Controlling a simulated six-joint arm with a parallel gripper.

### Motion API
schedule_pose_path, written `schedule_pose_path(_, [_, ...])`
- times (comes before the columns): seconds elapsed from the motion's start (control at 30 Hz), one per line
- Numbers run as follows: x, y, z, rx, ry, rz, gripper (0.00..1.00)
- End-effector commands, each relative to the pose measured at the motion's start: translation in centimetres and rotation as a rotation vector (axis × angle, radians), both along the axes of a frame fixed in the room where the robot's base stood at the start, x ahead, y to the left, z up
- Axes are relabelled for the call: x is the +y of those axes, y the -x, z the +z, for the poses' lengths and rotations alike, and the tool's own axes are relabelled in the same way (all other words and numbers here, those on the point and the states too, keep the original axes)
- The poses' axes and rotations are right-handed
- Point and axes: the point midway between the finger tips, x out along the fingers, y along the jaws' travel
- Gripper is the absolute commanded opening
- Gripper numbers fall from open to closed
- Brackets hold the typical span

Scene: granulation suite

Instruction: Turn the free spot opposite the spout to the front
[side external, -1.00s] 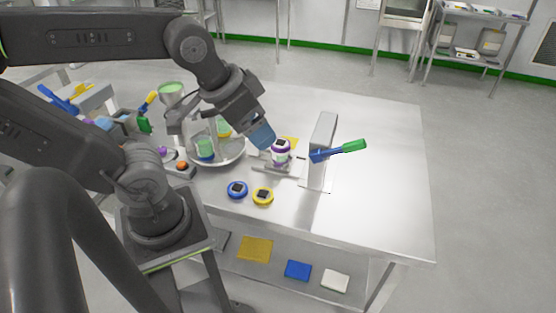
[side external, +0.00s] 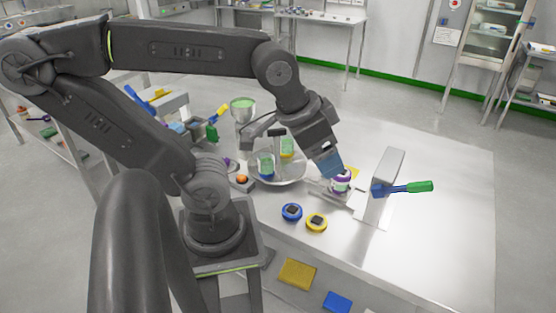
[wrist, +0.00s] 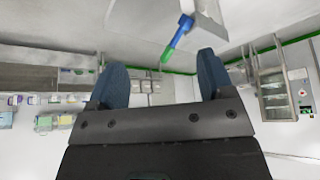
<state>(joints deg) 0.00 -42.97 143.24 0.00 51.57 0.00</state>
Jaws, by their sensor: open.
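The round steel turntable (side external: 296,181) stands on the table in the side external view. It bears a green vessel with a blue base (side external: 265,166) at its front left and a green vessel with a yellow base (side external: 287,148) at its back. Its front right looks bare. A dark spout-like arm (side external: 264,131) reaches over it; I cannot tell exactly where it points. My gripper (side external: 330,165) is open, right of the turntable, just above and left of a white jar with purple bands (side external: 342,182). In the wrist view my gripper (wrist: 162,78) has nothing between its fingers.
A grey upright stand (side external: 385,180) with a blue and green handle (side external: 404,188) stands right of the jar. A green-topped funnel (side external: 242,104) stands behind the turntable. The table's right side is clear.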

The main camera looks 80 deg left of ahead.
Motion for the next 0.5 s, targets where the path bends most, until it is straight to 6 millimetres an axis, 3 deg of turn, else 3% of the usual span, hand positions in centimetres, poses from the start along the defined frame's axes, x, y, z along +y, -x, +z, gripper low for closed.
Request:
schedule_pose_path(0.37, [0.0, 0.0, 0.0, 0.0, 0.0, 0.0, 0.74])
schedule_pose_path(0.5, [0.41, -0.4, 0.2, 0.012, -0.01, 0.004, 0.62])
